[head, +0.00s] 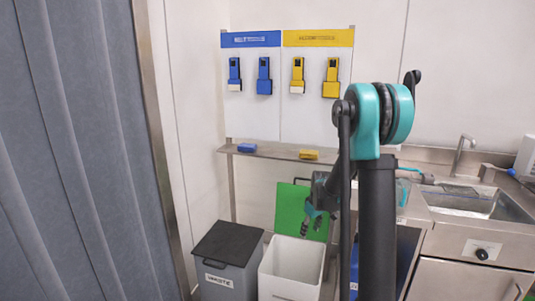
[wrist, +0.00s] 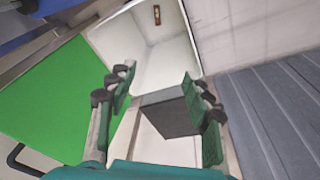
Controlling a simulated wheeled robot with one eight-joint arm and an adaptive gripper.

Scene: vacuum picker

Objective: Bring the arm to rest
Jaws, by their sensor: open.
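My gripper (head: 312,223) hangs at the end of my folded arm in the head view, fingers pointing down, in front of the green panel and above the white bin. In the wrist view my gripper (wrist: 157,88) has its two dark green fingers spread wide, with nothing held between them. My teal and black arm joint stands large in the right middle of the head view and hides part of the shelf and counter behind it.
A white open bin (head: 290,272) with a green upright panel (head: 294,208) stands beside a grey bin with a dark lid (head: 228,243). Yellow and blue blocks lie on a narrow shelf (head: 268,151). A sink (head: 470,203) is at right. A grey curtain (head: 65,150) fills the left.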

